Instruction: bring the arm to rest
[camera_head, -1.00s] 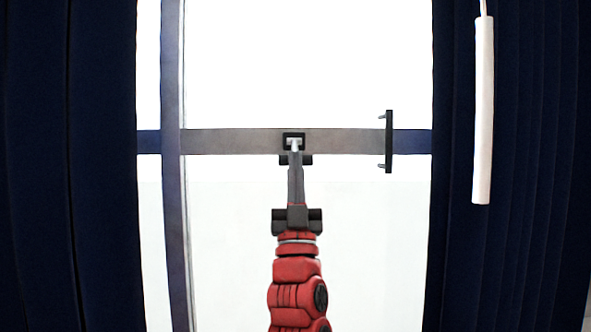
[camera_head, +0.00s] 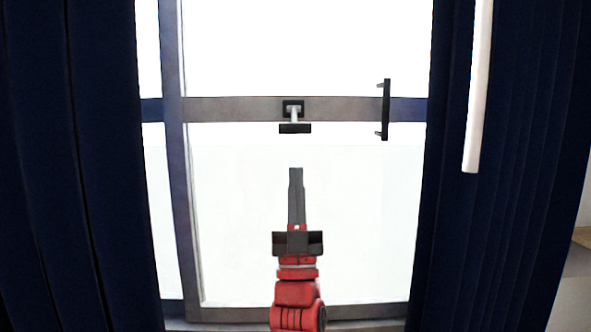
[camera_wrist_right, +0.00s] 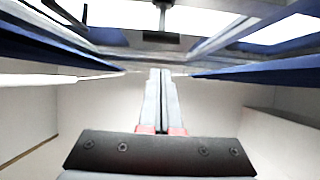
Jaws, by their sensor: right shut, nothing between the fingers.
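My right gripper (camera_head: 296,172) is in the lower middle of the head view, on a red arm that comes up from the bottom edge. Its grey fingers are together and empty. They point up toward the window latch (camera_head: 294,116), with a clear gap between. The latch is a black plate with a light stem and a dark crossbar, on the grey window rail (camera_head: 232,109). In the right wrist view the shut fingers (camera_wrist_right: 161,75) point away, and the latch (camera_wrist_right: 161,22) shows beyond them at the top. My left gripper is not in view.
A black vertical handle (camera_head: 386,110) is on the rail to the right. Dark blue curtains hang at the left (camera_head: 70,170) and right (camera_head: 480,240). A white rod (camera_head: 478,90) hangs in front of the right curtain. The space around the gripper looks clear.

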